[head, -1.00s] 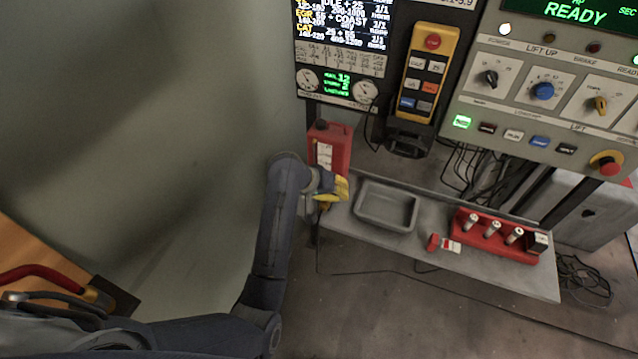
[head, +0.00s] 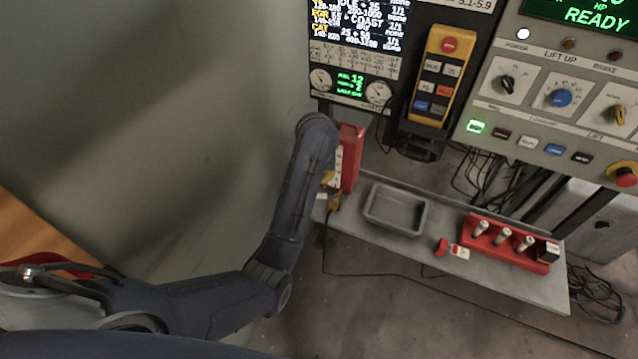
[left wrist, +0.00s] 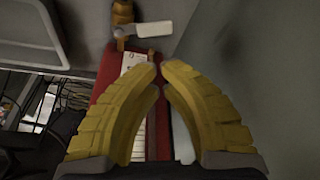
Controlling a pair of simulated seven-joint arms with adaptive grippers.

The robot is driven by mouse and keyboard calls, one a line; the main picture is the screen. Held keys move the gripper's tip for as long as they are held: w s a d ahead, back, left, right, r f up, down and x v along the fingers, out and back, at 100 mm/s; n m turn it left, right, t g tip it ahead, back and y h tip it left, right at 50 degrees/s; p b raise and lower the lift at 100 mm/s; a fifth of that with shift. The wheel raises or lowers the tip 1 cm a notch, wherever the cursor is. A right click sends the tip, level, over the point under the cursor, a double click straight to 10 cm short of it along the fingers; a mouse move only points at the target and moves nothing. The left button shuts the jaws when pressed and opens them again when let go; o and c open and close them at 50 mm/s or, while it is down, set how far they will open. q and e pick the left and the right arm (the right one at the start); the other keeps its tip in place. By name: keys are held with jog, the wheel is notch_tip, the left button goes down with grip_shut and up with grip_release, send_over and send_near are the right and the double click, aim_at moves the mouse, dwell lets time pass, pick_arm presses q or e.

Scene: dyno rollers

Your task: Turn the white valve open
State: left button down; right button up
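In the left wrist view, a white lever handle (left wrist: 154,29) sits on a brass valve body (left wrist: 122,14), beyond my fingertips near the top. In the head view, a small brass piece (head: 335,203) at the shelf's left end appears to be the same valve; its handle is hard to make out there. My left gripper (left wrist: 160,72) has yellow fingers whose tips nearly meet, with nothing visible held between them. It is apart from the lever, and a red canister (left wrist: 105,80) lies behind the fingers. In the head view my forearm mostly hides this gripper. My right gripper is out of view.
The red canister (head: 351,160) stands on the grey shelf (head: 430,247) beside the valve. An empty grey tray (head: 395,232) and a red rack (head: 510,258) are further right. A yellow pendant (head: 434,75) and a control panel (head: 560,70) are above. A plain wall fills the left.

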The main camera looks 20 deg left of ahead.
aim_at(325, 197)
pick_arm(q)
jog(key=shift+x, duration=3.3)
jog(key=shift+d, duration=0.2)
